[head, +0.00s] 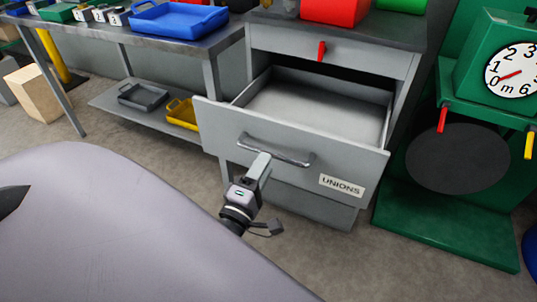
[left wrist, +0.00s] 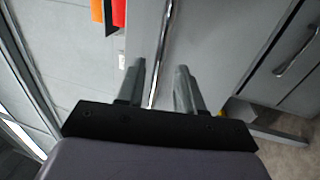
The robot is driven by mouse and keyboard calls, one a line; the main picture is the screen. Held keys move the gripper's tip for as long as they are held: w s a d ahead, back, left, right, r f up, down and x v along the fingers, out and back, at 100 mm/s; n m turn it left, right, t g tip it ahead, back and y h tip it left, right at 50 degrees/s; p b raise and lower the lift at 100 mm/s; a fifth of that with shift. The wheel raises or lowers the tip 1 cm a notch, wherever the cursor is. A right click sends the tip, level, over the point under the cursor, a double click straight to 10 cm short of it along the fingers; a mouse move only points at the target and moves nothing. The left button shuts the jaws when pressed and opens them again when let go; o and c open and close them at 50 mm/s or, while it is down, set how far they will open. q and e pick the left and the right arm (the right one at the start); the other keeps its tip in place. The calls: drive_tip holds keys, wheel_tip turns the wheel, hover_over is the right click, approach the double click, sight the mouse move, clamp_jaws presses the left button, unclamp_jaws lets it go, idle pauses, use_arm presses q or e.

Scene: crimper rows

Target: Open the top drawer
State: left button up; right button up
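The grey cabinet (head: 403,88) has a drawer labelled UNIONS (head: 300,150) standing well out, its inside (head: 310,105) bare and grey in the head view. A metal bar handle (head: 290,156) runs across its front. My left gripper (head: 262,160) is at the left part of this handle. In the left wrist view its two fingers (left wrist: 159,72) are apart, with a shiny bar (left wrist: 164,40), seemingly the handle, running between them. I see gaps beside the bar; contact is not clear. My right gripper is not in view.
Above the open drawer is a grey panel with a red tag (head: 322,50). A workbench (head: 205,45) with a blue tray (head: 180,18) stands left. A green stand with a dial (head: 512,70) stands right. Floor shows in front of the cabinet.

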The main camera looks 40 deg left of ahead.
use_arm(q)
drive_tip(key=v, duration=0.2)
drive_tip(key=shift+s+d, duration=0.1)
drive_tip(key=shift+s, duration=0.15)
idle(0.4)
drive_tip(key=s+d+f+m+g+h+p, duration=0.3)
drive_tip(key=d+m+h+p, duration=0.5)
drive_tip(key=m, duration=0.6)
drive_tip(key=s+d+f+m+g+y+p, duration=0.1)
drive_tip(key=s+d+f+m+g, duration=0.1)
drive_tip(key=s+m+g, duration=0.4)
drive_tip(key=f+m, duration=0.1)
drive_tip(key=m, duration=0.2)
drive_tip(key=shift+s+f+p, duration=0.25)
drive_tip(key=shift+s+p, duration=0.1)
drive_tip(key=shift+s, duration=0.05)
